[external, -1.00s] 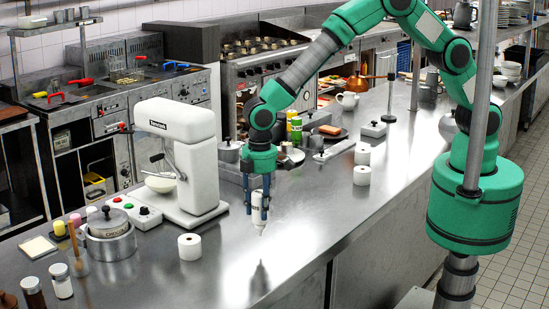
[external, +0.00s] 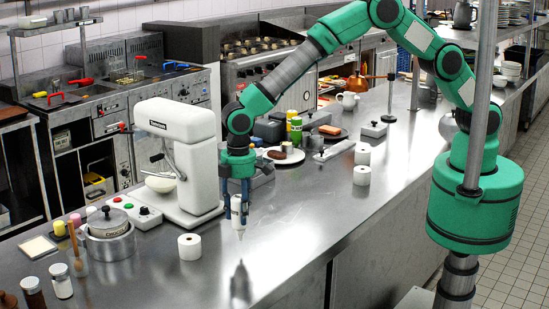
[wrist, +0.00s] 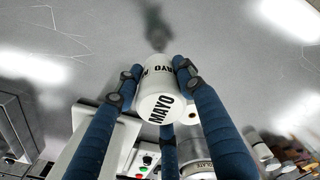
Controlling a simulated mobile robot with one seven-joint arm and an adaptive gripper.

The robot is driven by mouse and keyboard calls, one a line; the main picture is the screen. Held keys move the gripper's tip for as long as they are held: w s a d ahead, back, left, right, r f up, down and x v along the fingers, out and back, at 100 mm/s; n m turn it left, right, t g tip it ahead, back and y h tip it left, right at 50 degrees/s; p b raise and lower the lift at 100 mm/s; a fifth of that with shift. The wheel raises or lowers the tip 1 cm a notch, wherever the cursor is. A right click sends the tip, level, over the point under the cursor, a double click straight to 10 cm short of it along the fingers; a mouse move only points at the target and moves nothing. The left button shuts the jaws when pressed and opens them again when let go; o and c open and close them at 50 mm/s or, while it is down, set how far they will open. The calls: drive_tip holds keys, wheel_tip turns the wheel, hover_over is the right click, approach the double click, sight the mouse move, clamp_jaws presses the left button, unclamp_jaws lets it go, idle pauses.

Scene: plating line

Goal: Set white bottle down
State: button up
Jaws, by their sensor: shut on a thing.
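The white bottle (external: 237,212) hangs nozzle down in my gripper (external: 238,198) in the external view. Its tip is a little above the steel counter (external: 310,205), with its reflection below it. In the wrist view the bottle (wrist: 160,104) shows its white base and side, lettered MAYO. The blue fingers of my gripper (wrist: 157,90) are closed around it. The bottle's far end is hard to make out in the wrist view.
A white mixer (external: 180,160) stands close on the left. A white paper roll (external: 189,246) stands at front left of the bottle. Two more rolls (external: 362,175) stand at the right. The counter in front and to the right of the bottle is clear.

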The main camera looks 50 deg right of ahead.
sight(240, 197)
drive_tip(key=shift+f, duration=1.65)
drive_tip(key=shift+f, duration=0.1)
drive_tip(key=o, duration=0.8)
wheel_tip(240, 197, up, 12)
drive_tip(key=shift+d+r, duration=0.1)
